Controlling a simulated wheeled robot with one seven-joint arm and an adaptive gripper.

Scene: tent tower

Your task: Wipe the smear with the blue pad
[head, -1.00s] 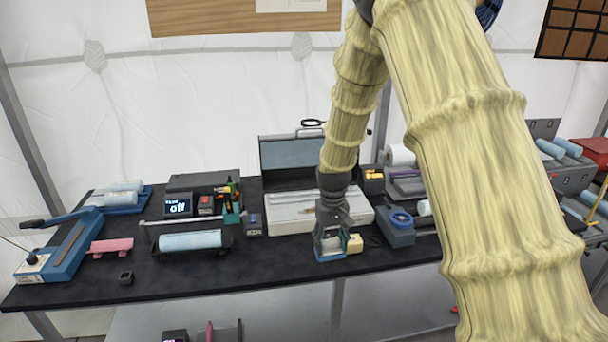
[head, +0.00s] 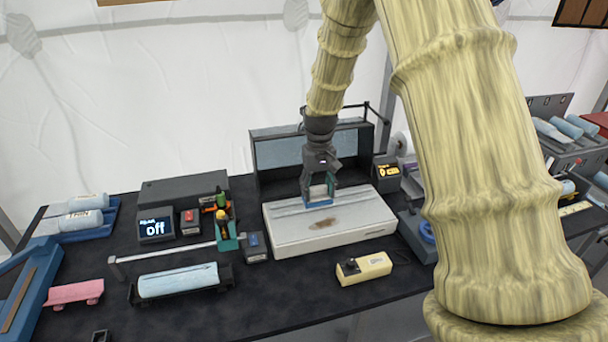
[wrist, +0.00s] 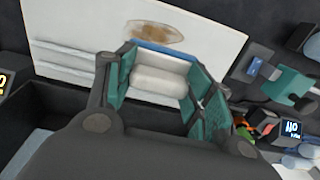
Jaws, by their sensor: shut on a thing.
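The brown smear (head: 322,223) lies on the flat white top of a low box (head: 345,237) with an upright grey back panel. My gripper (head: 319,190) is shut on the blue pad (head: 319,203), which has a pale grip block between the fingers. The pad is over the white top, just behind the smear in the head view; I cannot tell whether it touches the surface. In the wrist view the smear (wrist: 155,32) shows uncovered beyond the pad's blue edge (wrist: 166,49), and the pale block (wrist: 160,80) sits between the green finger faces.
A cream box with a dark knob (head: 364,268) stands in front of the white box. A small dark box with a blue button (head: 255,246) and a green tool holder (head: 226,232) stand to its left. A dark box with a yellow display (head: 387,172) is at its right.

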